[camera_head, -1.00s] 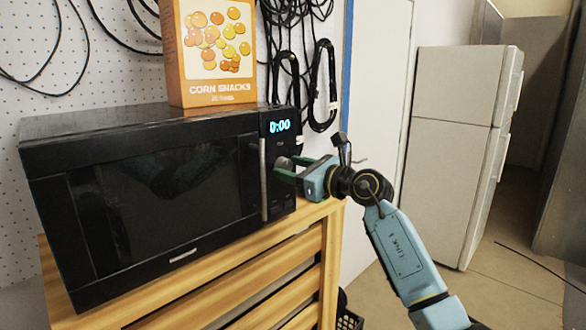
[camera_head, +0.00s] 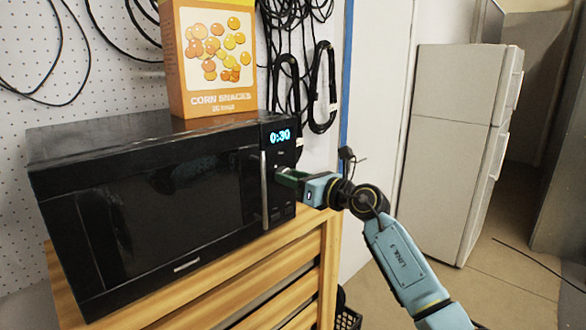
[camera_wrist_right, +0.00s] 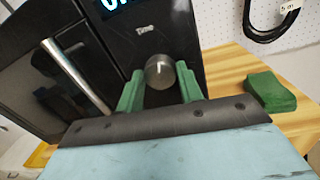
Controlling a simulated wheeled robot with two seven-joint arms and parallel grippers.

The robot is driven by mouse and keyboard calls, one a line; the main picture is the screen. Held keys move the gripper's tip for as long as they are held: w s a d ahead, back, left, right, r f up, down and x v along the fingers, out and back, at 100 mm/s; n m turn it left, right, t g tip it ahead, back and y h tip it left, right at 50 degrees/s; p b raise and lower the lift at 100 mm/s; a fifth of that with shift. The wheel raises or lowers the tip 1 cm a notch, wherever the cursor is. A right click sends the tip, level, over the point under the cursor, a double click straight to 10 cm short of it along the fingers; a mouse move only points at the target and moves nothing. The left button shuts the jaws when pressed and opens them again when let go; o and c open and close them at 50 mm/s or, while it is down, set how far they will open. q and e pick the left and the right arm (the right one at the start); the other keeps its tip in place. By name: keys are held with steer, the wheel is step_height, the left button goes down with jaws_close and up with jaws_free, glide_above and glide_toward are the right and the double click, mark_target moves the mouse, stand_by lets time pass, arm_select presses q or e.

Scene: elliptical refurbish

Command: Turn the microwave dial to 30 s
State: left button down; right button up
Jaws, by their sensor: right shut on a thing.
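The black microwave (camera_head: 160,200) stands on a wooden slatted stand, and its display (camera_head: 280,137) reads 0:30. My right gripper (camera_head: 283,174) is at the control panel, to the right of the door handle. In the right wrist view the round metal dial (camera_wrist_right: 160,71) sits between the two green fingers of my right gripper (camera_wrist_right: 160,88), which are closed on it. In the head view the fingers hide most of the dial. My left gripper is not in view.
An orange corn snacks box (camera_head: 212,60) stands on top of the microwave. The metal door handle (camera_head: 264,190) is just left of my gripper. Black cables hang on the pegboard behind. A white fridge (camera_head: 455,150) stands at the right, with open floor before it.

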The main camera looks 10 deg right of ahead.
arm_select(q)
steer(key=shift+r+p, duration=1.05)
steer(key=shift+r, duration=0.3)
arm_select(e)
steer(key=shift+m, duration=1.1)
steer(key=o, duration=1)
arm_select(q)
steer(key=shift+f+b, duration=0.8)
steer(key=shift+b, duration=0.05)
arm_select(e)
steer(key=v, duration=1.3)
steer(key=shift+s+d+f, duration=0.1)
steer(key=shift+s+d, duration=0.05)
